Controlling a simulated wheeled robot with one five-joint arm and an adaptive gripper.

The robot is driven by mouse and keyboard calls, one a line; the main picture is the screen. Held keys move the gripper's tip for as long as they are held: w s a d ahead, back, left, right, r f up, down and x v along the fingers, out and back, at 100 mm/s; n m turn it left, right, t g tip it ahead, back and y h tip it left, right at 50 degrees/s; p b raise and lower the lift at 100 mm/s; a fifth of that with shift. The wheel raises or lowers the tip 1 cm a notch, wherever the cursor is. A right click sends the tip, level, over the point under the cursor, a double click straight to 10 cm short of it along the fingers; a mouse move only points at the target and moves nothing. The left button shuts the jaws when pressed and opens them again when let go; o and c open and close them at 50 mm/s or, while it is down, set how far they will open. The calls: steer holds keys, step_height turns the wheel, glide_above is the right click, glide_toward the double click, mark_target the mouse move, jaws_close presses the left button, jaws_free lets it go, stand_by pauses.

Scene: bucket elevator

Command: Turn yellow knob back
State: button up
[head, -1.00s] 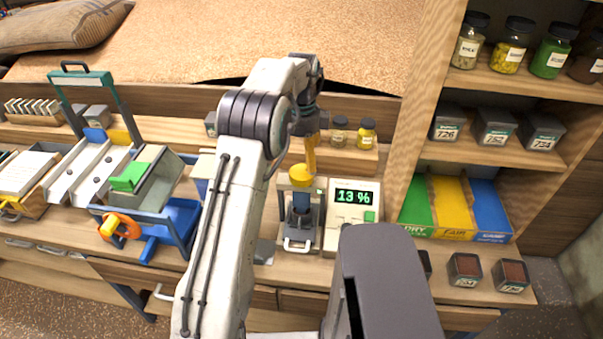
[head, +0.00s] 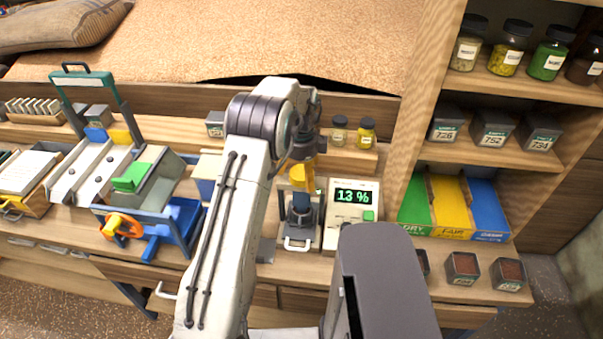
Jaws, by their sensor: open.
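The yellow knob (head: 298,181) sits on top of a small press-like device (head: 299,225) with a dark blue column and a white front handle. My gripper (head: 304,166) points down at the knob from above, with its yellow-orange fingers at the knob's top. The fingers overlap the knob in the picture, and I cannot tell whether they touch it. My gripper is open.
A meter (head: 351,214) reading 13 % stands just right of the device. A bucket machine (head: 150,195) with an orange wheel (head: 121,227) stands left. Small jars (head: 366,133) stand behind. Sorting bins (head: 450,206) lie right.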

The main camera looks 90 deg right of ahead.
steer(key=shift+c, duration=0.3)
steer(key=c, duration=1.1)
